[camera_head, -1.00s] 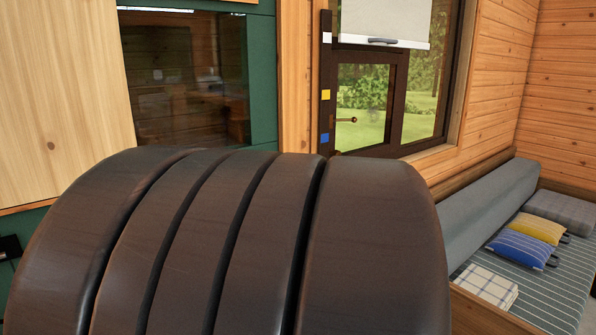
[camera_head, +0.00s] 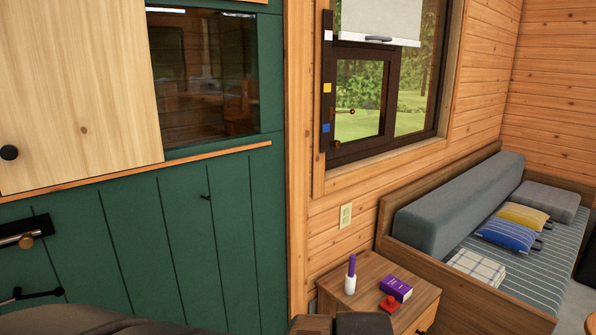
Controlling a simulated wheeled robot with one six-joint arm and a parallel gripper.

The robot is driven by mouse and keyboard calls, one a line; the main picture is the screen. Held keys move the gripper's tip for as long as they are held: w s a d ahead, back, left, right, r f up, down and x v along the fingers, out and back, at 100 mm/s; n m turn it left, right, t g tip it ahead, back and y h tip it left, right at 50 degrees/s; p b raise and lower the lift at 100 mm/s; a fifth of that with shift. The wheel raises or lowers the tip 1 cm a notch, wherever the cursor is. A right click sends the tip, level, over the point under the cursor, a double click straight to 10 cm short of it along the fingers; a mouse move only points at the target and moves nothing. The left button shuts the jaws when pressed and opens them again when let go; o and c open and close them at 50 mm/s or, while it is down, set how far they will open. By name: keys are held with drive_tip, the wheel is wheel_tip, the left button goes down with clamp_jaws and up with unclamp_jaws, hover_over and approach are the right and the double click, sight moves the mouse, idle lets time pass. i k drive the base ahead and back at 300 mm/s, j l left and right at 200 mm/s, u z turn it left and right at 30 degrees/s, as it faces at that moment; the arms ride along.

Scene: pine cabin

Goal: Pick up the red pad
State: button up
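A small red object (camera_head: 389,304) with a raised knob lies on top of the wooden bedside cabinet (camera_head: 365,270), near its front edge. It is the only red thing I can make out and looks like the red pad. It sits just in front of a purple box (camera_head: 396,289) and to the right of a white bottle with a purple top (camera_head: 350,274). I cannot make out my gripper's fingers in this view. Dark shapes cut off at the bottom edge may be parts of my arm, and nothing there touches the red pad.
A bench (camera_head: 470,310) with striped mattress, cushions and a folded checked cloth stands right of the cabinet. A green panelled wall (camera_head: 150,235) with dark handles fills the left. A window (camera_head: 365,100) with coloured squares on its left frame is above.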

sight(389, 307)
drive_tip(key=k+l+z, duration=0.1)
drive_tip(key=k+l+u, duration=0.25)
drive_tip(key=k+j, duration=0.15)
drive_tip(key=i+l+u, duration=0.2)
drive_tip(key=i+l, duration=0.5)
drive_tip(key=i+l+u, duration=0.2)
drive_tip(key=i+l, duration=0.55)
